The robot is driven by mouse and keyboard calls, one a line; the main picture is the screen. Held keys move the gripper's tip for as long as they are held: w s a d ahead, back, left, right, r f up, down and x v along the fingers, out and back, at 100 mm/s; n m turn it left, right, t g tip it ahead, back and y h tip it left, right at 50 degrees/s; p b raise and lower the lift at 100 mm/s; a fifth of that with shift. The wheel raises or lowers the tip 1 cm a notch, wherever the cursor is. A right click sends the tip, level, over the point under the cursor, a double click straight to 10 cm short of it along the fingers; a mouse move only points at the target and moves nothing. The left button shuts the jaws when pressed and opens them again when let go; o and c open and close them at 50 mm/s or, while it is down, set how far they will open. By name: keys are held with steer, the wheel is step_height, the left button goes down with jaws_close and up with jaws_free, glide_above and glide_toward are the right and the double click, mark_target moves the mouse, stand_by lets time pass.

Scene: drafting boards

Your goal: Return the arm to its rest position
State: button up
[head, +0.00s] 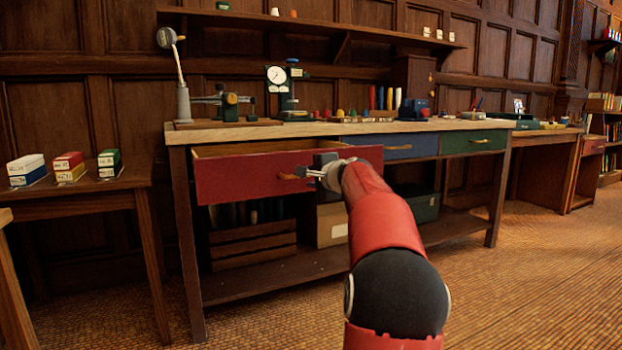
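My red arm reaches forward from the bottom right of the head view to the workbench. My gripper (310,174) is at the front of the red drawer (240,178), near its right part. The red drawer is pulled out some way, and its open top shows. A small handle (288,176) lies just left of the fingers. The fingers are small here, and I cannot tell whether they are open or shut or touch the handle. My wrist hides the right part of the drawer front.
The workbench (290,130) carries gauges and small coloured pieces. A blue drawer (398,147) and a green drawer (474,142) look closed. A wooden crate (252,250) stands on the lower shelf. A side table (75,190) at left holds small boxes. The floor (530,270) at right is clear.

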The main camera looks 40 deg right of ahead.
stand_by(0.3)
steer(key=s+a+f+n+g+y, duration=0.1)
steer(key=a+f+n+y, duration=0.15)
steer(key=a, duration=0.75)
steer(key=s+a+f+n+g+y, duration=0.15)
steer(key=a+n, duration=0.25)
steer(key=a, duration=0.7)
steer(key=s+a+f+n+g, duration=0.2)
steer(key=s+a+f+n, duration=0.1)
steer(key=s+a, duration=0.3)
steer(key=s+a+f+n+g, duration=0.1)
steer(key=s+a+f+n, duration=0.2)
steer(key=s+a, duration=0.35)
steer(key=s+a+f+n+g, duration=0.2)
steer(key=s+a+f+n, duration=0.2)
steer(key=s+f, duration=0.4)
steer(key=s+a+f+n+g, duration=0.2)
steer(key=s+a+f+n, duration=0.3)
steer(key=s, duration=0.6)
step_height(320, 180, up, 12)
steer(key=d+p, duration=0.2)
steer(key=p, duration=1.1)
steer(key=shift+r+m, duration=0.15)
steer(key=shift+m, duration=0.3)
